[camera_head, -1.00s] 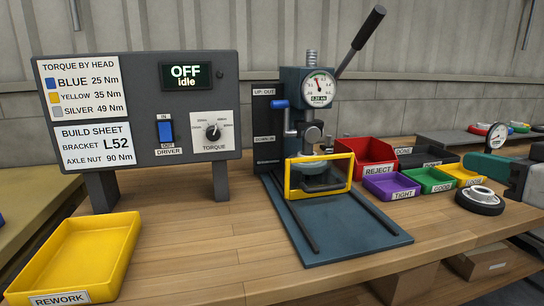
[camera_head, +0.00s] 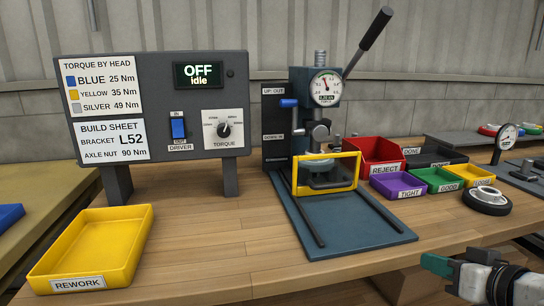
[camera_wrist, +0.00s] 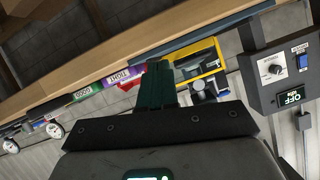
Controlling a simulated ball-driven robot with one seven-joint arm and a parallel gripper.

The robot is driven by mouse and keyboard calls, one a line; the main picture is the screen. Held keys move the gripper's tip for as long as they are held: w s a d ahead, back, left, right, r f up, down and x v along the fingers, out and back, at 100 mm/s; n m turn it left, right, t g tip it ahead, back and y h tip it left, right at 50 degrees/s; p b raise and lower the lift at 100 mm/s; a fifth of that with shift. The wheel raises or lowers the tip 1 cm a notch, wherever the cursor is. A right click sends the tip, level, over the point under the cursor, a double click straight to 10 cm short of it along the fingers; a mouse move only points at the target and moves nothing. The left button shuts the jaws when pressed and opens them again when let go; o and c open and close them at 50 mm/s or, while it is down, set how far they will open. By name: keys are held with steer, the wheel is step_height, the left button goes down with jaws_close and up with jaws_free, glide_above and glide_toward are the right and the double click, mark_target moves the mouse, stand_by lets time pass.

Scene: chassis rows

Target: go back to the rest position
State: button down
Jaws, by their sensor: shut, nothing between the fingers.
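My gripper (camera_head: 432,264) is at the lower right of the head view, in front of the bench's front edge. Its teal fingers are shut with nothing between them and point left. In the wrist view the closed fingers (camera_wrist: 160,84) stand up in the middle, with the bench and press behind them at a tilt. The gripper touches nothing that I can see.
The wooden bench (camera_head: 200,240) carries a press (camera_head: 315,120) with a yellow guard, a torque panel (camera_head: 150,110) reading OFF idle, a yellow REWORK tray (camera_head: 140,262), a red REJECT bin (camera_head: 385,169) and a round wheel part (camera_head: 487,200). The bench's front middle is clear.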

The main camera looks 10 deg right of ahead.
steer(key=s+a+f+g, duration=0.2)
steer(key=s+a+f, duration=0.1)
steer(key=f, duration=0.4)
steer(key=s+a+f+g, duration=0.2)
steer(key=s+f, duration=0.1)
steer(key=f, duration=0.4)
steer(key=s+a+f+g, duration=0.2)
steer(key=s+a+f, duration=0.15)
steer(key=f, duration=0.35)
steer(key=s+f+n+g+h, duration=0.1)
steer(key=s+f+g, duration=0.2)
steer(key=s+f, duration=0.45)
steer(key=s+f+g+h, duration=0.1)
steer(key=s+f+g, duration=0.25)
steer(key=s, duration=0.75)
step_height(320, 180, up, 23)
steer(key=w+p, duration=0.1)
steer(key=p, duration=2.2)
steer(key=shift+w, duration=0.15)
steer(key=c, duration=1.8)
jaws_free()
steer(key=shift+f+t, duration=0.1)
steer(key=shift+t, duration=0.15)
steer(key=shift+c, duration=0.2)
